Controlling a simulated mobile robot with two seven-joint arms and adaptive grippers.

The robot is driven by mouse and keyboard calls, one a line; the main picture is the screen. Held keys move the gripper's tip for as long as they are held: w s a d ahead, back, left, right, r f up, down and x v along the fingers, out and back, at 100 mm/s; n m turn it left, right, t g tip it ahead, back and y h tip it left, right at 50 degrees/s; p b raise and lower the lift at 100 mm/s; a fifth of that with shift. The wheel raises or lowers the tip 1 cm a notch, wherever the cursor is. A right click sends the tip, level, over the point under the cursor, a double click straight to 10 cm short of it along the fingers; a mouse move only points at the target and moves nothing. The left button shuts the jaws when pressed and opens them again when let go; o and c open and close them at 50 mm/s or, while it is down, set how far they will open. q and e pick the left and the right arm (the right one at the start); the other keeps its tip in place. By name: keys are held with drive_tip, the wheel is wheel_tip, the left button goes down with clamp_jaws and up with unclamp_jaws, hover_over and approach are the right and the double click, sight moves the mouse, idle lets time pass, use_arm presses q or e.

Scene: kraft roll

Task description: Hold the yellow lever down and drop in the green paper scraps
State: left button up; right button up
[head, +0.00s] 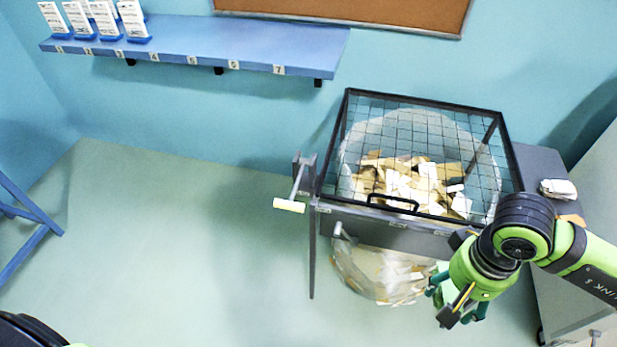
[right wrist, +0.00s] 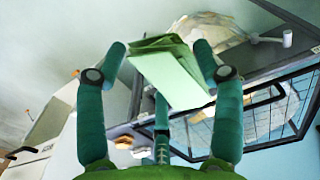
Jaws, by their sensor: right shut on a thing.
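The yellow lever (head: 289,206) has a pale yellow grip on a grey rod at the left side of the bin; no gripper touches it. The bin has a black-framed wire mesh lid (head: 420,112), which lies shut over tan and cream scraps (head: 405,185) in a clear bag. My right gripper (head: 455,296) is in front of the bin's right part, below the lid's front edge. In the right wrist view it is shut on a small stack of green paper scraps (right wrist: 168,72). In the head view these are mostly hidden by the fingers. My left gripper is not in view.
The clear bag (head: 375,272) bulges out below the bin's frame. A blue shelf (head: 215,45) with numbered places and several white cards (head: 105,18) is on the wall. A small white item (head: 558,189) lies on the grey surface right of the bin.

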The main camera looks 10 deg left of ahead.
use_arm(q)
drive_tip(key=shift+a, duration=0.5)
use_arm(e)
drive_tip(key=w+d, duration=0.3)
drive_tip(key=w, duration=0.4)
drive_tip(key=w+d, duration=0.3)
drive_tip(key=w, duration=0.4)
drive_tip(key=shift+w+d+f, duration=0.15)
drive_tip(key=shift+w+d, duration=0.15)
drive_tip(key=shift+w, duration=0.05)
